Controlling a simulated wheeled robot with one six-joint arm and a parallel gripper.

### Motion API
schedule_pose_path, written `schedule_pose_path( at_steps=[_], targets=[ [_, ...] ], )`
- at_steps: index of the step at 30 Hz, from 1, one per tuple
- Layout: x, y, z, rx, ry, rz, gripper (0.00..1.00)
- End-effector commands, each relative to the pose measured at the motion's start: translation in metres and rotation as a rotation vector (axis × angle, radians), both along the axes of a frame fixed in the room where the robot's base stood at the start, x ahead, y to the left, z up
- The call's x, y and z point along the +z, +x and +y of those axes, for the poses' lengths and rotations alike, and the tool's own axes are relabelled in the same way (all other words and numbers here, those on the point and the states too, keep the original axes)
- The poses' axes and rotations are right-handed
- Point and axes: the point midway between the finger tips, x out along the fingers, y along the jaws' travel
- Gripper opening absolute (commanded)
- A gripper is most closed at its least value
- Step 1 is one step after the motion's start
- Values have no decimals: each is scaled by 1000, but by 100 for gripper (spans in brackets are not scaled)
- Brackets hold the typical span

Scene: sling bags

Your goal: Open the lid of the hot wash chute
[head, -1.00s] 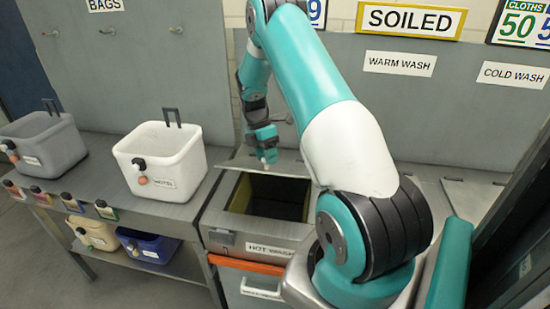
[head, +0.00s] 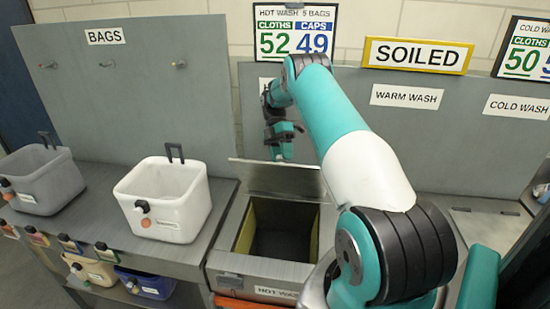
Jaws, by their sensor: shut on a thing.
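The hot wash chute (head: 272,268) stands open, with its dark square opening in the counter and a label on its front, partly cut off by the frame. Its grey lid (head: 262,178) is raised at the back of the opening, tilted up towards the back panel. My gripper (head: 281,157) is at the lid's upper edge, near its middle, and is shut on the lid. The exact grip point is small and partly hidden by the fingers.
A white tub (head: 165,200) and a grey tub (head: 42,180) stand on the counter to the left. Cream (head: 95,268) and blue (head: 147,283) tubs sit on the shelf below. A back panel (head: 400,130) rises behind the chutes. My arm covers much of the counter on the right.

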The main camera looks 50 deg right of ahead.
Motion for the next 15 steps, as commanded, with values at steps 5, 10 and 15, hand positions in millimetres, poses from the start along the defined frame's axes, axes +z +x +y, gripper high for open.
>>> schedule_pose_path(
  at_steps=[5, 10, 15],
  targets=[
    [3, -1, -3, 4, 4, -2, 0],
    [3, -1, -3, 4, 4, -2, 0],
    [3, -1, -3, 3, 4, -2, 51]
  ],
)
